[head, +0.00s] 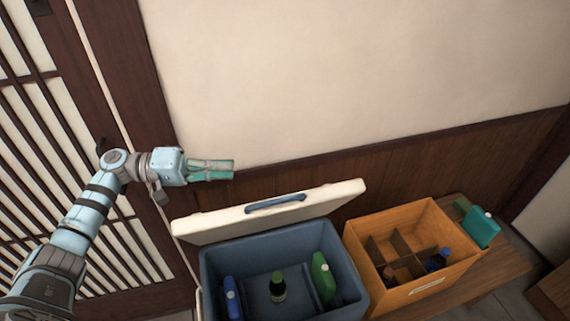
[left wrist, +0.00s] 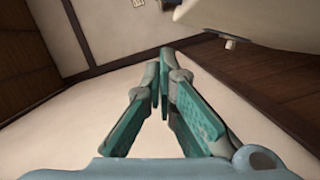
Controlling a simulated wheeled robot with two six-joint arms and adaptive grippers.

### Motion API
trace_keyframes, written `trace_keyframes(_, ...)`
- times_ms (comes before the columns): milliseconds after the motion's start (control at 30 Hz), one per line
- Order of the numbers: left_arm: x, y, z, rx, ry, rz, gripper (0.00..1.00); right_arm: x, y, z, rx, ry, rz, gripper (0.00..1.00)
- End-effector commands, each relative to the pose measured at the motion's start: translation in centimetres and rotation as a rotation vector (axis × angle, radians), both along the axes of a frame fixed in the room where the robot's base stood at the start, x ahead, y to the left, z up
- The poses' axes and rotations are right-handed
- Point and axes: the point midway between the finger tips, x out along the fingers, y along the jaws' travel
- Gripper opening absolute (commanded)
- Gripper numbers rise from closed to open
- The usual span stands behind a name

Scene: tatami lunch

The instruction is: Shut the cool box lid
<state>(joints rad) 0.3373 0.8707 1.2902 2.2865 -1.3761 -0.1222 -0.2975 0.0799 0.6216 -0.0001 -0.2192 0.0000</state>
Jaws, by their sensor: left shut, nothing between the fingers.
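The cool box (head: 210,262) is blue inside and stands open at the bottom middle of the head view. Its cream lid (head: 325,200), with a blue-grey handle (head: 275,204), stands raised at the back of the box. My left gripper (head: 232,169) is shut and empty, above and behind the left part of the lid, apart from it in the picture. In the left wrist view its teal fingers (left wrist: 162,85) are together, and a pale edge that looks like the lid (left wrist: 255,22) shows at the top right. My right gripper is not in view.
In the cool box are a blue bottle (head: 232,297), a dark green-capped bottle (head: 278,287) and a green bottle (head: 323,278). An orange divided crate (head: 375,225) stands to the right on a wooden bench (head: 490,266), with a teal bottle (head: 482,228) beside it. The wall is close behind.

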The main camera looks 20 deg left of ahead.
Motion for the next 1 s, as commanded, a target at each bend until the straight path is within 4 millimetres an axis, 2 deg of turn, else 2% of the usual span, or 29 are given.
trace_keyframes(167, 0.6, -1.1, 0.1, -0.002, -0.002, -0.008, 0.00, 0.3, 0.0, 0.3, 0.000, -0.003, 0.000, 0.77)
trace_keyframes(467, 3.1, -6.9, -0.1, -0.005, -0.003, -0.016, 0.00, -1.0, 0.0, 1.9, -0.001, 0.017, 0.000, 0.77)
trace_keyframes(633, 4.5, -10.1, -0.4, -0.003, -0.001, -0.014, 0.00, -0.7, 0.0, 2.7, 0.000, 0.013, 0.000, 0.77)
trace_keyframes(800, 2.1, -11.4, -1.3, 0.001, 0.001, -0.012, 0.00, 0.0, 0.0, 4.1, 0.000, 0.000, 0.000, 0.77)
trace_keyframes(1000, 1.3, -11.9, -1.8, 0.002, -0.001, -0.011, 0.00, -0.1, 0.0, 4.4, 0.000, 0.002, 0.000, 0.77)
